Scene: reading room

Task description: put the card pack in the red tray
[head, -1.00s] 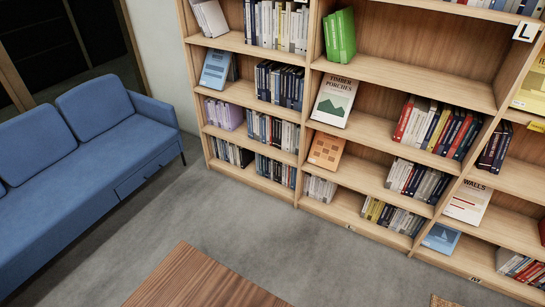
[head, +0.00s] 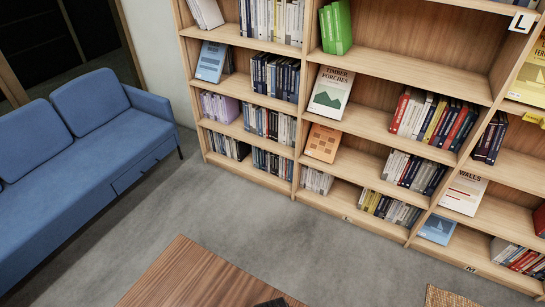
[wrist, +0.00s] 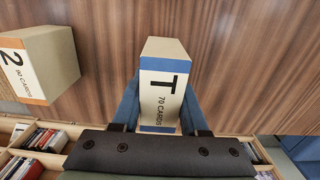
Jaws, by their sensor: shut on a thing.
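In the wrist view, my gripper (wrist: 161,98) is shut on a cream card pack (wrist: 160,92) with blue bands, marked "T" and "70 CARDS". Its two blue fingers lie along the pack's sides. Behind the pack is brown wood grain. I cannot tell whether the pack touches that surface. A second cream card pack (wrist: 50,62), with orange bands and marked "2" and "90 CARDS", is to the left, apart from my gripper. The red tray is not in either view.
The head view shows a wooden table (head: 185,280) at the bottom edge, with a dark part at its front. A blue sofa (head: 75,190) stands at the left. A tall bookcase (head: 350,225) fills the back. Grey floor (head: 240,215) between them is clear.

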